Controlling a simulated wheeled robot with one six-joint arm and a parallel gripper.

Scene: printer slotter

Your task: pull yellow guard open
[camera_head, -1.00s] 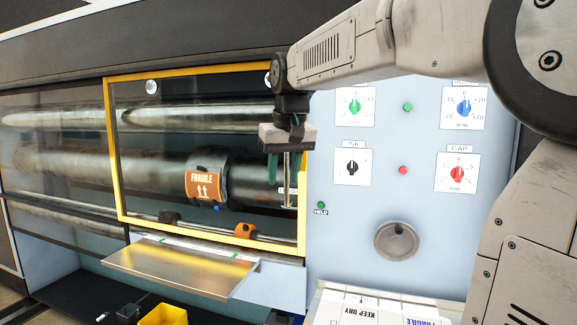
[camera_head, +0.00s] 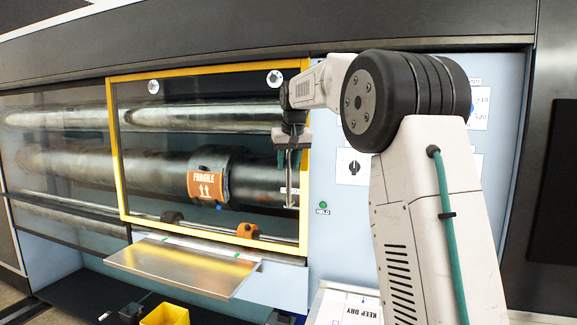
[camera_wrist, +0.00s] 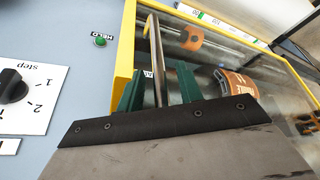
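The yellow guard (camera_head: 116,165) is a clear panel in a yellow frame, standing across the rollers in the head view. Its frame edge (camera_wrist: 124,55) also shows in the wrist view. A thin upright metal handle (camera_head: 290,192) is near its right edge. My gripper (camera_head: 289,164) is at the upper part of this handle. In the wrist view, the green fingers of my gripper (camera_wrist: 159,82) are apart, one on each side of the handle bar (camera_wrist: 156,45), with gaps beside it. The fingers look open around the bar, not closed on it.
An orange FRAGILE plate (camera_head: 207,183) wraps a roller behind the guard. A metal shelf (camera_head: 182,266) juts out below, with a yellow bin (camera_head: 165,315) under it. A blue control panel with a black knob (camera_wrist: 13,86) and green HELD lamp (camera_wrist: 100,41) stands beside the guard.

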